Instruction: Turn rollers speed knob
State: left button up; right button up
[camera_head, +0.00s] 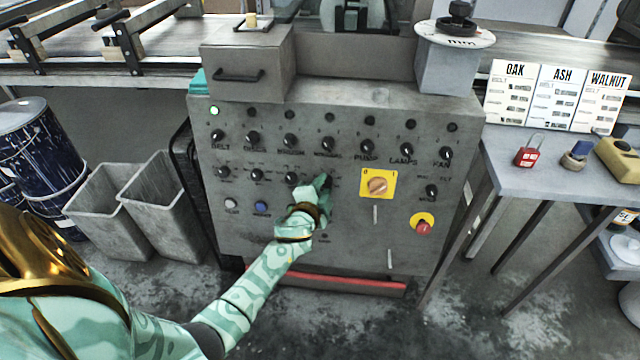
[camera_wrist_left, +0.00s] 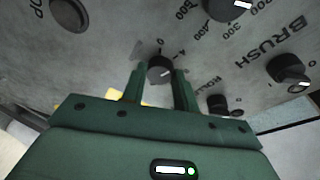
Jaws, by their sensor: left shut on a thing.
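The grey control panel (camera_head: 350,230) stands in the middle of the head view, with rows of black knobs. My left gripper (camera_head: 318,186) reaches the right part of the second knob row. In the left wrist view my left gripper (camera_wrist_left: 159,74) has one finger on each side of a round black knob (camera_wrist_left: 158,67) and is shut on it. A scale with a 0 shows beside this knob. Part of a label reading "ROLL" lies between it and another knob (camera_wrist_left: 218,103); the rest is hidden. My right gripper is in neither view.
A yellow plate with an orange rotary switch (camera_head: 377,185) and a red stop button (camera_head: 423,228) are right of my gripper. Grey bins (camera_head: 165,220) stand left; a side table (camera_head: 560,160) with a red padlock (camera_head: 529,150) stands right.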

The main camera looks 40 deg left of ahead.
pick_arm(q)
jog(key=shift+r+m+p, duration=0.2)
jog(key=shift+m+p, duration=0.1)
jog(key=shift+m, duration=0.2)
jog(key=m+g+p, duration=0.1)
jog(key=m+p, duration=0.2)
jog(key=m, duration=0.1)
jog(key=shift+d, duration=0.1)
jog(key=shift+m+g+p, duration=0.5)
jog(key=shift+m+p, duration=0.4)
jog(key=shift+m, duration=0.8)
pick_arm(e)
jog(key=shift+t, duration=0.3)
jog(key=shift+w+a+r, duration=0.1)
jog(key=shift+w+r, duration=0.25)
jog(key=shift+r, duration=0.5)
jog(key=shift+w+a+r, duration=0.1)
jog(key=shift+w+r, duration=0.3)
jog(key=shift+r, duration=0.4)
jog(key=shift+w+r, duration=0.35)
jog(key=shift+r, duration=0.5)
pick_arm(q)
jog(key=shift+f, duration=0.15)
jog(key=o, duration=1)
jog(key=shift+c, duration=0.2)
